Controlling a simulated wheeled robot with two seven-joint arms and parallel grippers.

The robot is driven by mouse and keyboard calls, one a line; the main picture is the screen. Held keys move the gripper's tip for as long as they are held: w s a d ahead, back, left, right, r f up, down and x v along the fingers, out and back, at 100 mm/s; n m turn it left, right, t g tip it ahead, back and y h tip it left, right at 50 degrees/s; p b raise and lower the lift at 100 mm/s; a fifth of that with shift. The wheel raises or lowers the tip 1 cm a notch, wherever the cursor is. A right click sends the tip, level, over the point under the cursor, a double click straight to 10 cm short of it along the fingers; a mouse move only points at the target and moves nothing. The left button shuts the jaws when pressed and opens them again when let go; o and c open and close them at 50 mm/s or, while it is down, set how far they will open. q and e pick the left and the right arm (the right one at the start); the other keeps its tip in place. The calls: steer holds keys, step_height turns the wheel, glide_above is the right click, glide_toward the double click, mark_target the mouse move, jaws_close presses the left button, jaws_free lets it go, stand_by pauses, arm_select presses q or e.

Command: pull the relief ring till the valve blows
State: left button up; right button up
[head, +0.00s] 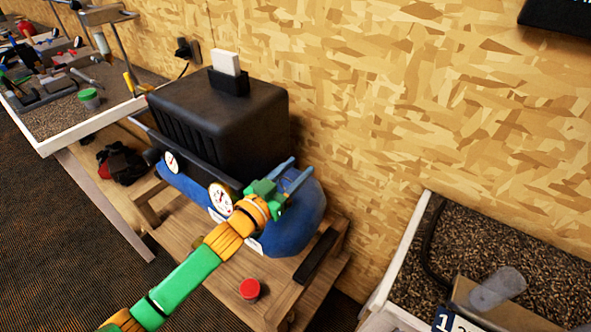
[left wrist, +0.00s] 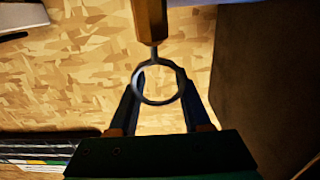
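The relief ring (left wrist: 158,101) is a thin grey metal loop hanging from a brass-coloured valve (left wrist: 150,20) in the left wrist view. My left gripper (head: 302,168) is open at the right end of the compressor's blue tank (head: 308,212). In the left wrist view its two fingers (left wrist: 160,76) stand apart, and the ring shows between their tips, overlapping their inner edges. I cannot tell whether they touch it. The ring and valve are not distinguishable in the head view. My right gripper is not in view.
The black compressor housing (head: 225,125) stands above the tank, with a gauge (head: 220,198) on its front. A chipboard wall is close behind. Cluttered benches stand left and right.

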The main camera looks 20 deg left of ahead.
arm_select(q)
jaws_close()
stand_by(1.1)
